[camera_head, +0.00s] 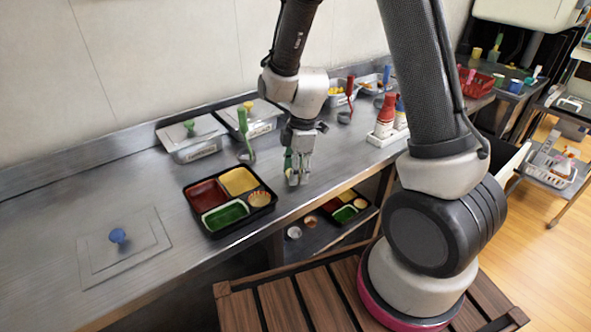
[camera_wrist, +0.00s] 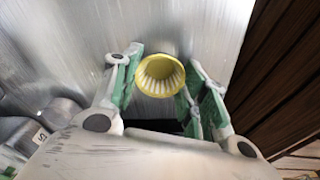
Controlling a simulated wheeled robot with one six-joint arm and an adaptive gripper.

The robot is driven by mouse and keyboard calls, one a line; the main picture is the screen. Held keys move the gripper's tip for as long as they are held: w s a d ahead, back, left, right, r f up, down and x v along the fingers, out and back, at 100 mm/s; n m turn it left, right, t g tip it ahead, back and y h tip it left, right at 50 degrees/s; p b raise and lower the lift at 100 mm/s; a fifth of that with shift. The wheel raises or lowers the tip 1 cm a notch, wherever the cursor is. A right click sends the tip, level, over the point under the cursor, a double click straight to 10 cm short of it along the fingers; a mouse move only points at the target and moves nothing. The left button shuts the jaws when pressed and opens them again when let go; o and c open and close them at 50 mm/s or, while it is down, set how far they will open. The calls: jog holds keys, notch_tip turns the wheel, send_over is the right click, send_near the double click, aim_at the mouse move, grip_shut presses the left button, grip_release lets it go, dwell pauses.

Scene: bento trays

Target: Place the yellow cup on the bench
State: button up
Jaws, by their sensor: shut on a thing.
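A yellow ribbed cup (camera_wrist: 160,76) sits between my fingertips in the wrist view, its open mouth facing the camera. My gripper (camera_wrist: 160,68) is shut on it. In the head view my gripper (camera_head: 298,178) points down low over the steel bench (camera_head: 300,205), just right of the black bento tray (camera_head: 229,232).
Lidded metal containers (camera_head: 192,138) and a green-handled utensil (camera_head: 245,145) stand behind the tray. Red-and-white bottles (camera_head: 385,118) stand to the right. A lower shelf holds a second tray (camera_head: 347,207). A flat panel with a blue knob (camera_head: 117,236) lies left. The bench front edge is close.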

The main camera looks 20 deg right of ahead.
jog(key=o, duration=0.7)
jog(key=shift+f, duration=0.1)
notch_tip(320, 180, up, 12)
jog(key=d, duration=0.1)
jog(key=s+d+r+m+t, duration=0.2)
jog(key=s+d+r+m, duration=0.4)
jog(key=s+r+m, duration=0.1)
jog(key=s+d+r+m+t+h, duration=0.1)
jog(key=s+d+r+m+t, duration=0.1)
jog(key=s+d+r+m, duration=0.5)
jog(key=s+m, duration=0.3)
jog(key=s, duration=0.1)
jog(key=shift+s+d+r, duration=0.3)
